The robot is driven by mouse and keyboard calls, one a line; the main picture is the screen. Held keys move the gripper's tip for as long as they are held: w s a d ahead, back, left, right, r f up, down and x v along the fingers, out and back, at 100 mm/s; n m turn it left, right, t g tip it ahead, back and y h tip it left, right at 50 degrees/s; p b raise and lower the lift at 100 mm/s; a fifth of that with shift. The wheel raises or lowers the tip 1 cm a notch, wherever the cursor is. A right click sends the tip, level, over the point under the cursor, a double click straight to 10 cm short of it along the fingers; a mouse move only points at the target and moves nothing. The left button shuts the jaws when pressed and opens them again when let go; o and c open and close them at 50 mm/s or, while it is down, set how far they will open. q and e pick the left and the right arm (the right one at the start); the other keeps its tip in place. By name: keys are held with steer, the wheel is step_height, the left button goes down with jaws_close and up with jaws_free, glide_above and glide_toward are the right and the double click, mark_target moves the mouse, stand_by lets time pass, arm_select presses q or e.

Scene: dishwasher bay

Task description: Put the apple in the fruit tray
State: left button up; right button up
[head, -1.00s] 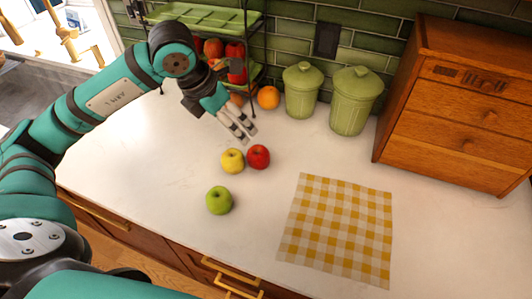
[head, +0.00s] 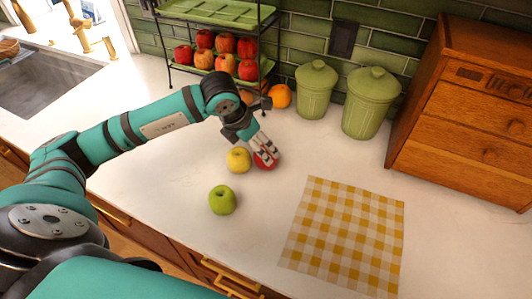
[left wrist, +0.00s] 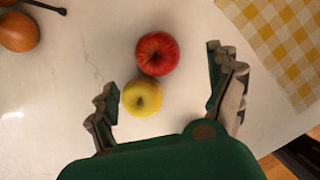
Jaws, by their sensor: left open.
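My left gripper (head: 266,152) is open, with its fingers over the red apple (head: 264,165) and partly hiding it. The yellow apple (head: 238,160) sits close beside the red one on its left, and the green apple (head: 222,200) stands nearer the front. In the left wrist view, the red apple (left wrist: 157,53) and the yellow apple (left wrist: 142,97) both lie between the spread fingers of my gripper (left wrist: 162,72). A wire rack at the back holds an empty green upper tray (head: 215,11) and a lower tray of several red apples (head: 225,43). My right gripper is not in view.
Oranges (head: 279,96) lie at the rack's bottom. Two green lidded canisters (head: 316,90) and a wooden drawer cabinet (head: 465,110) stand along the back. A checked yellow cloth (head: 345,235) lies at front right. The sink (head: 50,80) is at far left.

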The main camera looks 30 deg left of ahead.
arm_select(q)
steer(key=x, duration=0.2)
steer(key=shift+w+d+f, duration=0.1)
steer(key=shift+w+f, duration=0.1)
steer(key=shift+f, duration=0.05)
steer(key=shift+w+f+p, duration=0.1)
steer(key=shift+f+p, duration=0.05)
steer(key=shift+p, duration=0.35)
steer(key=p+x, duration=0.1)
steer(key=x, duration=0.1)
steer(key=p+x, duration=0.1)
steer(key=x, duration=0.1)
steer(key=shift+w+f, duration=0.1)
steer(key=shift+w, duration=0.3)
steer(key=shift+w+f, duration=0.1)
steer(key=shift+f, duration=0.1)
steer(key=c, duration=1.5)
steer(key=shift+o, duration=0.2)
steer(key=shift+r, duration=0.15)
